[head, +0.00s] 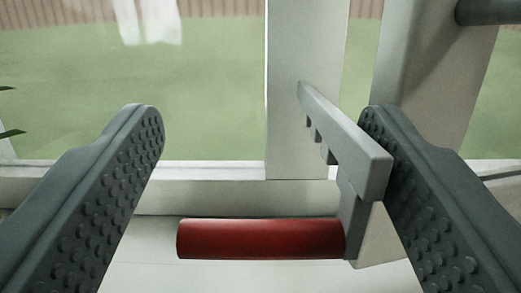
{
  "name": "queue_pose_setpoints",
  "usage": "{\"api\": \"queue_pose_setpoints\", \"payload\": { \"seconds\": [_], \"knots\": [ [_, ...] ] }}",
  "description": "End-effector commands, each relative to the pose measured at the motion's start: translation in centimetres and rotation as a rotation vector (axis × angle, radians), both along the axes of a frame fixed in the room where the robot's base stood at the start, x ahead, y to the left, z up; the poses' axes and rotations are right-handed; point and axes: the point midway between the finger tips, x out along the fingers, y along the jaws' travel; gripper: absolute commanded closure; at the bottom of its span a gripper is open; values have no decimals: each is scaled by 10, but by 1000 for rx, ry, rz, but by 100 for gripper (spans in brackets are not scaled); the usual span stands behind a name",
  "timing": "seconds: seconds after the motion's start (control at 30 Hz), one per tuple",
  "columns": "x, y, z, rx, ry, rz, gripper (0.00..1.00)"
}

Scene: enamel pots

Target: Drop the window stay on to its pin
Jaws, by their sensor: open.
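The window stay (345,140) is a pale grey metal bar with notches along its underside. It slants from the window frame down toward me on the right. A grey piece at its near end runs down to a red cylindrical grip (260,238), which lies level across the lower middle and appears joined to it. My gripper (262,115) is open, one studded dark finger on each side. The stay is seen between the fingers, close to the right one; I cannot tell if they touch. I cannot make out the pin.
A pale window frame upright (300,50) stands behind the stay, with a second pale upright (425,70) to its right. The pale sill (230,195) runs across below the glass. A dark grey bar (490,11) juts in at top right. Grass shows beyond the glass.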

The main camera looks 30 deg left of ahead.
Motion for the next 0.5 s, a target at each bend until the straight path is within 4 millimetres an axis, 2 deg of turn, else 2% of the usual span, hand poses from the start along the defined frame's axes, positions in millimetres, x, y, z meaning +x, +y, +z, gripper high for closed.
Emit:
{"api": "queue_pose_setpoints", "payload": {
  "seconds": [0.17, 0.5],
  "knots": [
    [-11, -8, -5, 0, 2, -1, 32],
    [-61, -42, -4, -1, 1, -2, 32]
  ]
}}
